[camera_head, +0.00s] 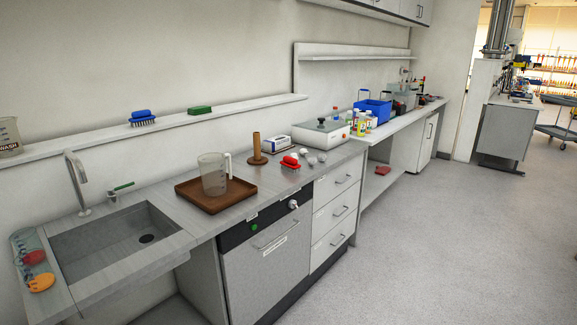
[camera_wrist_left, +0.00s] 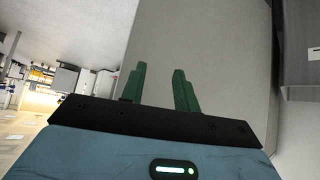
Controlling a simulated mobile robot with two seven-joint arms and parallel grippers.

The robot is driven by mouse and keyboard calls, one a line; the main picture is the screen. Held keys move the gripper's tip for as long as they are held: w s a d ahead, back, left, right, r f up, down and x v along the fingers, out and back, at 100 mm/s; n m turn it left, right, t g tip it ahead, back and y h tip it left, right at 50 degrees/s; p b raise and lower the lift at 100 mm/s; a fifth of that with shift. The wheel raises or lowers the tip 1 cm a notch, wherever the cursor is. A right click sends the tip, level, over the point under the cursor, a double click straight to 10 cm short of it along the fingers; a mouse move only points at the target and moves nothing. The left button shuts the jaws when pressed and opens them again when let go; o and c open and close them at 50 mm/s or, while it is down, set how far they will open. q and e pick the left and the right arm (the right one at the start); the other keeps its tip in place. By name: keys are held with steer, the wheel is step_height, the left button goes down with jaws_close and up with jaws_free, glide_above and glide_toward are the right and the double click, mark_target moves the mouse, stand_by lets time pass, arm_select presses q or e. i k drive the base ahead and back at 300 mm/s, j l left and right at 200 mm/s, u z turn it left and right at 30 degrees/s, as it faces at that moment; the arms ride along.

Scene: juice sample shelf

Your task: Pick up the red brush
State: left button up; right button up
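The red brush (camera_head: 291,162) lies on the grey counter above the drawers, with its red back up and bristles down. My left gripper (camera_wrist_left: 160,82) shows in the left wrist view with its two green fingers apart and nothing between them. It faces a plain pale surface there, and the brush is not in that view. Neither gripper shows in the head view, so my right gripper is out of sight.
A brown tray (camera_head: 186,190) with a clear jug (camera_head: 214,174) stands left of the brush. A wooden peg stand (camera_head: 257,150), a white box (camera_head: 277,144) and small pale pieces (camera_head: 312,160) are nearby. A sink (camera_head: 115,242) is at left. The floor (camera_head: 450,240) at right is clear.

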mark_target(290, 163)
steer(key=l+u, duration=0.2)
steer(key=l, duration=0.65)
steer(key=i+l+u, duration=0.15)
steer(key=l+u, duration=0.1)
steer(key=l, duration=0.3)
steer(key=i+l+u, duration=0.15)
steer(key=l, duration=0.15)
steer(key=i+l+u, duration=0.55)
steer(key=i+l, duration=0.15)
steer(key=i+l+u, duration=0.35)
steer(key=i+l, duration=0.2)
steer(key=i, duration=0.2)
